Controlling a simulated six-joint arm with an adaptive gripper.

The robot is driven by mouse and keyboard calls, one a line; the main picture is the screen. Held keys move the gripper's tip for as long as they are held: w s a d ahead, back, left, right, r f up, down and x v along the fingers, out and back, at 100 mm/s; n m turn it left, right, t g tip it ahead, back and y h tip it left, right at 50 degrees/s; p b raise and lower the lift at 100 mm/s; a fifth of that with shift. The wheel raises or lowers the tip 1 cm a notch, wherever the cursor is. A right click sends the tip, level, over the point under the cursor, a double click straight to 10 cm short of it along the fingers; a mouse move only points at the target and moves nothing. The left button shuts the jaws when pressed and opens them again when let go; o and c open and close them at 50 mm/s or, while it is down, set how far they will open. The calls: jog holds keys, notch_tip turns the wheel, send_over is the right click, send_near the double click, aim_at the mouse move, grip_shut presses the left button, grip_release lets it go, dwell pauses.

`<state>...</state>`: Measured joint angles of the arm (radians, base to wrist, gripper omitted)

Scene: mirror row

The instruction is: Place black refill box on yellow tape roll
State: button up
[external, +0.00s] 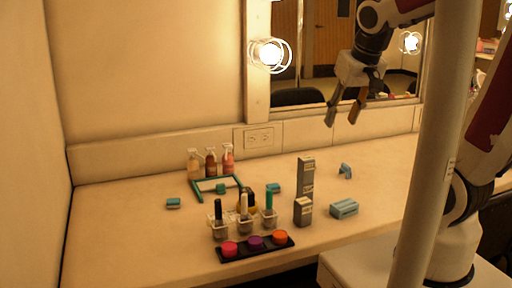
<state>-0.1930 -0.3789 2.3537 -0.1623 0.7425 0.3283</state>
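A small black box (249,191) stands near the middle of the table, behind a row of upright sticks in holders. Yellow (254,208) shows just below it, which looks like part of the tape roll. The sticks hide much of both, so I cannot tell whether the box rests on the roll or stands behind it. My gripper (342,121) is high above the back right of the table, well away from both. Its two fingers point down and are apart, with nothing between them.
A tall grey box (306,176) and a shorter one (303,211) stand to the right, beside a teal block (344,208). A black tray (228,256) with coloured discs lies in front. Bottles (211,163) stand at the back wall. The table's left front is clear.

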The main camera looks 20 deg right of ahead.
jog(key=s+d+r, duration=0.1)
jog(key=s+d, duration=0.2)
jog(key=s, duration=0.7)
jog(key=shift+d+r+t, duration=0.2)
jog(key=shift+t, duration=0.1)
